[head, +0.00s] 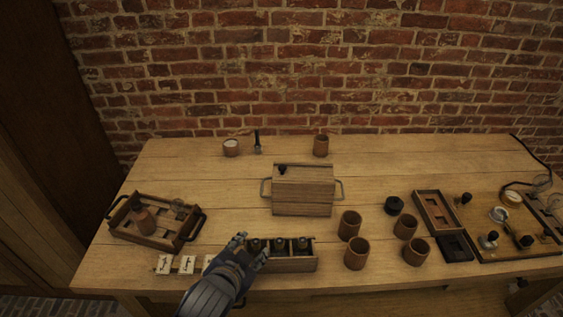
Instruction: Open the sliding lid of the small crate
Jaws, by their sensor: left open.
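The small wooden crate (303,204) stands near the middle of the table. Its lid (308,177) covers the top and carries a small dark knob (282,170) towards the left. A handle sticks out on each side of the crate. My left gripper (242,243) is open at the front of the table, in front of and to the left of the crate and apart from it. It partly hides the left end of a wooden rack. My right gripper is not in view.
A rack (292,264) with dark bottles stands beside my left gripper. A handled tray (152,238) holding a jar is at the left. Several clay jars (349,224) stand to the right of the crate. Instruments (500,225) fill the far right. The table behind the crate has free room.

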